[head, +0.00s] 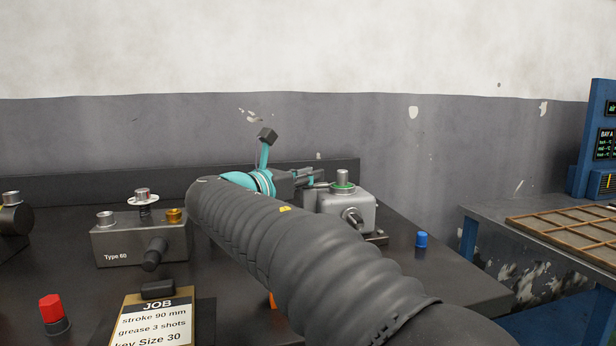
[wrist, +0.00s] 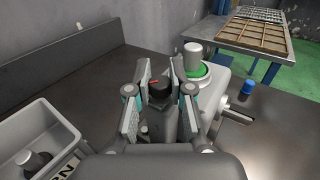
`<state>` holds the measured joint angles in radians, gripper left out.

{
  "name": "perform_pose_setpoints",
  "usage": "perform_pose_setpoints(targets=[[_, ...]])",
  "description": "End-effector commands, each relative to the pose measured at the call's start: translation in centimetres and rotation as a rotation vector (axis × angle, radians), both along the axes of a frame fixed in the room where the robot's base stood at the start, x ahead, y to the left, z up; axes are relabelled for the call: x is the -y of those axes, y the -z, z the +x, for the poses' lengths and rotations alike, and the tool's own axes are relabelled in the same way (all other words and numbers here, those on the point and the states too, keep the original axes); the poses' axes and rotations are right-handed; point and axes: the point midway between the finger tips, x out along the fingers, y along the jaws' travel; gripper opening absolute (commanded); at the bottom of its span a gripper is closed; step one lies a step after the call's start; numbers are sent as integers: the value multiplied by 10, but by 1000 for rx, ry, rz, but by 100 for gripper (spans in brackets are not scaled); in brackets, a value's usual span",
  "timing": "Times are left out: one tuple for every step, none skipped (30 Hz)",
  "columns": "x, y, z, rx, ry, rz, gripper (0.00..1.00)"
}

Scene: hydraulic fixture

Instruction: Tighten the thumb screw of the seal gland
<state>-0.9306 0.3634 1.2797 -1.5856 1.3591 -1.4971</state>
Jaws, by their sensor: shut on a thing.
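My gripper (head: 308,177) reaches to the left side of a grey housing (head: 350,207) at the back of the bench. In the wrist view my gripper (wrist: 160,80) has its two fingers on either side of a dark round knob with a red mark (wrist: 160,88), and it is shut on it. The knob looks like the thumb screw; its lower part is hidden between the fingers. The housing also shows in the wrist view (wrist: 212,82), right of the fingers. On its top is a silver cylinder (head: 343,177) in a green ring (head: 343,189).
A fitting (head: 352,217) sticks out of the housing's front. A blue cap (head: 421,239) stands to its right. A "Type 60" block (head: 140,244), a job card (head: 153,320) and a red-capped part (head: 52,310) are at left. A grey bin (wrist: 42,112) shows in the wrist view.

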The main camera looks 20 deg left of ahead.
Motion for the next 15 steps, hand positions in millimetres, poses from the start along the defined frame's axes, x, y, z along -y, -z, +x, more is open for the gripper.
perform_pose_setpoints(targets=[[0, -1, 0, 2, -3, 0, 28], [0, -1, 0, 2, -3, 0, 36], [0, -1, 0, 2, -3, 0, 46], [0, -1, 0, 2, -3, 0, 47], [0, -1, 0, 2, -2, 0, 47], [0, -1, 0, 2, -2, 0, 47], [0, -1, 0, 1, -2, 0, 47], [0, -1, 0, 1, -2, 0, 47], [0, -1, 0, 1, -2, 0, 47], [0, -1, 0, 1, -2, 0, 47], [0, -1, 0, 1, -2, 0, 47], [0, -1, 0, 1, -2, 0, 47], [-1, -1, -1, 1, -2, 0, 47], [-1, -1, -2, 1, -2, 0, 47], [-2, -1, -4, 1, -2, 0, 47]])
